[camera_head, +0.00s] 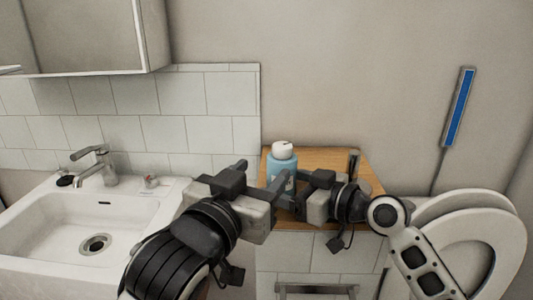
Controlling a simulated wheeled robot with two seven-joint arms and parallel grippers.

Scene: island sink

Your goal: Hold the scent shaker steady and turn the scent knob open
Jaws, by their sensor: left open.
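The scent shaker, a light blue bottle (282,162) with a white knob (282,149) on top, stands upright on the wooden top (325,160). My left gripper (259,176) is open in front and to the left of it, with one finger overlapping the bottle's lower front in the picture. My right gripper (292,188) comes in from the right, close beside the lower bottle. The fingers hide the bottle's lower part, so I cannot tell whether either gripper touches it or whether the right one is shut.
A white sink (45,215) with a grey tap (100,165) is on the left. A toilet (470,240) with raised lid is at the right. A blue-faced strip (459,108) is on the wall. A cabinet (90,35) hangs above the sink.

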